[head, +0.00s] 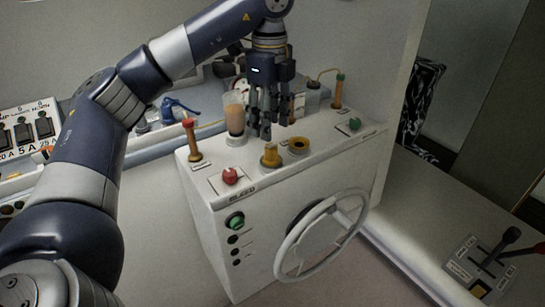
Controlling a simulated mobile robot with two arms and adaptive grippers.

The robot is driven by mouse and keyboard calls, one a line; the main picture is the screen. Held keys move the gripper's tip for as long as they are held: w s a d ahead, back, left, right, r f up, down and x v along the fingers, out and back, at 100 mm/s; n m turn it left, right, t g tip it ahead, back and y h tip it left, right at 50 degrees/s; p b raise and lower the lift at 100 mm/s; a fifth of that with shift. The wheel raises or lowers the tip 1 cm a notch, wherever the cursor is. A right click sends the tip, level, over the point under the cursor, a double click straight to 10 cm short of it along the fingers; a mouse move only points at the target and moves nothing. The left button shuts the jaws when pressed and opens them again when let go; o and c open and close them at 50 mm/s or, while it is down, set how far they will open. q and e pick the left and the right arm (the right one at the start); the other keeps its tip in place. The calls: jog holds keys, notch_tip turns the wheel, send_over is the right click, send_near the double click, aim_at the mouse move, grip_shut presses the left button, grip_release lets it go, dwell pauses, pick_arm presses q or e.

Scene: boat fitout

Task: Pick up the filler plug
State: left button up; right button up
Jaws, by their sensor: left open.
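A brass-yellow plug with a raised knob, which looks like the filler plug (270,156), stands on top of the white console (330,128) near its front edge. A low yellow ring with a dark centre, which looks like an open filler neck (299,145), is just to its right. My left gripper (270,128) points down over the console top, just behind the plug in the picture. It is open with nothing seen between its fingers. Whether the fingertips touch the console top cannot be told. My right gripper is not in view.
A clear cup with orange-brown liquid (234,117) stands close left of the gripper. Upright orange posts (192,139) stand at the console's left and back (337,92). A red knob (230,176) and a green knob (354,124) flank the plug. A steering wheel (288,258) is on the front.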

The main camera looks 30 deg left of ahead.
aim_at(271, 146)
pick_arm(q)
notch_tip(271, 146, down, 3)
jog(key=shift+w+r, duration=0.1)
jog(key=shift+r, duration=0.1)
jog(key=shift+f+p, duration=0.25)
jog(key=shift+p, duration=0.1)
notch_tip(271, 146, down, 4)
jog(key=shift+w+r+p, duration=0.1)
jog(key=shift+r+p, duration=0.1)
jog(key=shift+p, duration=0.75)
jog(key=shift+w+f, duration=0.1)
jog(key=shift+f, duration=0.45)
grip_shut()
